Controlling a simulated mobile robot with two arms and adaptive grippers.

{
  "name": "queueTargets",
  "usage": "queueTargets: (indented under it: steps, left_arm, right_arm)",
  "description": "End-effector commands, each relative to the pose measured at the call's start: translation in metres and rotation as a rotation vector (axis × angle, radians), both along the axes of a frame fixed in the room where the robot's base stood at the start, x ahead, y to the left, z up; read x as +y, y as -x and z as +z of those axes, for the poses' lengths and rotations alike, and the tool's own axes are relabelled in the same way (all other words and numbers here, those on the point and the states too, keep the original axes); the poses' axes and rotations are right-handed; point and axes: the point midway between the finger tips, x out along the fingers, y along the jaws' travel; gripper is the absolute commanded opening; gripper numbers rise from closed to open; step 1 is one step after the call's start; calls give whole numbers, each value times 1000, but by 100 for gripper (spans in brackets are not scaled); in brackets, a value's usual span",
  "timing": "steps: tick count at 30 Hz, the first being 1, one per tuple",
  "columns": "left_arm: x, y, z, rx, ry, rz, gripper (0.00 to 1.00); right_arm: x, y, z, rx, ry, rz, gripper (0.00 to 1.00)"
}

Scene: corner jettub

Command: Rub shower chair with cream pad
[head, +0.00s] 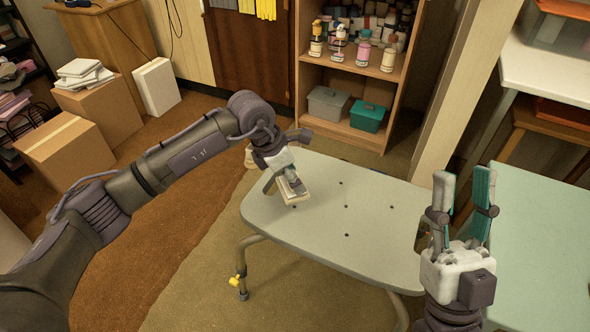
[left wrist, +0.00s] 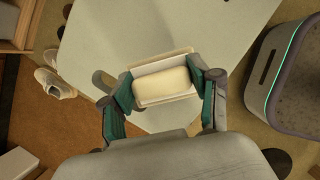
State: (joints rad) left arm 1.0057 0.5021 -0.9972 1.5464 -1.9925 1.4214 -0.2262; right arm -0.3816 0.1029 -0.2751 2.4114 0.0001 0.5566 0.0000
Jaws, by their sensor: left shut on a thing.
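The shower chair (head: 345,243) has a pale grey-green seat with several small dark holes and metal legs. It stands in the middle of the head view, and its seat also shows in the left wrist view (left wrist: 130,40). The cream pad (head: 293,196) is a small block over the seat's far left part. My left gripper (head: 288,184) is shut on the pad; in the left wrist view its fingers hold the pad (left wrist: 163,86) from both sides. I cannot tell whether the pad touches the seat. My right gripper (head: 464,195) is open and empty, upright near the seat's right edge.
A pale green table (head: 540,250) stands at the right. Behind the chair is a wooden shelf (head: 390,70) with bottles, a grey box (head: 327,103) and a teal box (head: 368,117). Cardboard boxes (head: 68,145) stand at the left. The rest of the seat is clear.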

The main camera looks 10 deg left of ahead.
Motion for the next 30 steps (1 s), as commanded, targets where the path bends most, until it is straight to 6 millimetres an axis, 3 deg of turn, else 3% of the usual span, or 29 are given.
queueTargets:
  steps: [10,30]
  left_arm:
    - [4,-2,12,-1,1,1,34]
    - [7,1,12,0,0,-54,34]
  right_arm:
    - [4,-24,-14,159,49,-9,40]
    - [4,-24,-16,163,51,-10,40]
